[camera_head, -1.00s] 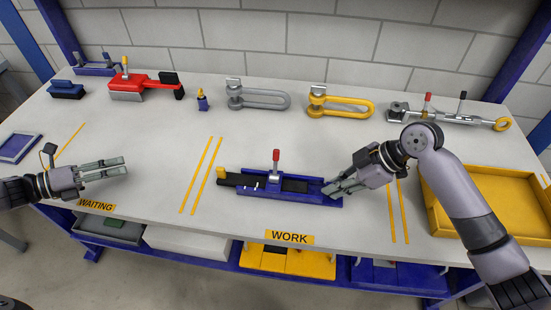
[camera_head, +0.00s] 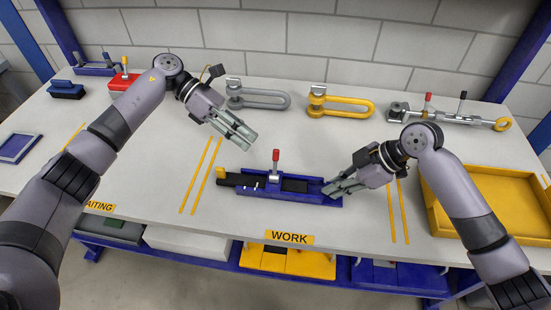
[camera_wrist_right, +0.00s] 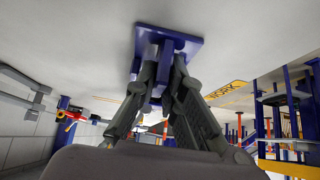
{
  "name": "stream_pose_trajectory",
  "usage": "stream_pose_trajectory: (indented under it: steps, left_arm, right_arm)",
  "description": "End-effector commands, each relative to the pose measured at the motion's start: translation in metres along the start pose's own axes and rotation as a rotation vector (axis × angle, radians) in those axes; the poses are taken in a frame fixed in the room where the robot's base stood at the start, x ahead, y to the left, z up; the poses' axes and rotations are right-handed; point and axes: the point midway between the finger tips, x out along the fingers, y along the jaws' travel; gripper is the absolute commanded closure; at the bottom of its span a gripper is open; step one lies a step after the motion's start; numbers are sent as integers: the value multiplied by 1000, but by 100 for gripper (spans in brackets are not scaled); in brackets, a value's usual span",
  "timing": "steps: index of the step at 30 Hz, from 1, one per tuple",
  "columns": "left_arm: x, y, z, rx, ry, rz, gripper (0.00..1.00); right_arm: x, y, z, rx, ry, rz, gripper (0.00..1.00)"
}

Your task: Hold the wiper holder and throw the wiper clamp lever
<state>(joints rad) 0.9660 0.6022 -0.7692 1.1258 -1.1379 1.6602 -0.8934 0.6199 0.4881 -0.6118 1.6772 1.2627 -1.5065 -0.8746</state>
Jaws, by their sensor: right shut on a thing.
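The wiper holder (camera_head: 330,200) is a blue base lying along the middle of the table, with a black bar (camera_head: 295,185) in its channel and a yellow end piece (camera_head: 221,173) at the left. The wiper clamp lever (camera_head: 276,157) stands upright on it with a red grip. My right gripper (camera_head: 333,189) is shut on the holder's right end. In the right wrist view, its fingers (camera_wrist_right: 166,85) close on the part under a blue plate (camera_wrist_right: 168,42). My left gripper (camera_head: 246,139) is open and empty, above and left of the lever, apart from it.
A grey shackle (camera_head: 262,107), a yellow shackle (camera_head: 345,112) and a turnbuckle-like tool (camera_head: 465,117) lie along the back. A yellow tray (camera_head: 432,205) stands at the right. A red tool (camera_head: 118,80) is partly hidden behind my left arm.

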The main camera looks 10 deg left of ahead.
Motion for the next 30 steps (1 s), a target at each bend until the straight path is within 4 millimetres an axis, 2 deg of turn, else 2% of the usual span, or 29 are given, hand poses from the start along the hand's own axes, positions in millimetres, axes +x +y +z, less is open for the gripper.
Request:
stream_pose_trajectory:
  steps: [5, 21, 30]
  left_arm:
    - [10, 1, 3, 6, 15, 2, 71]
    - [79, 1, 1, 4, 13, 1, 71]
    - [91, 1, 2, 5, 13, 3, 71]
  right_arm:
    - [0, 0, 1, 1, -2, 1, 100]
    - [0, 0, 1, 1, -2, 1, 100]
    - [0, 0, 1, 1, -2, 1, 100]
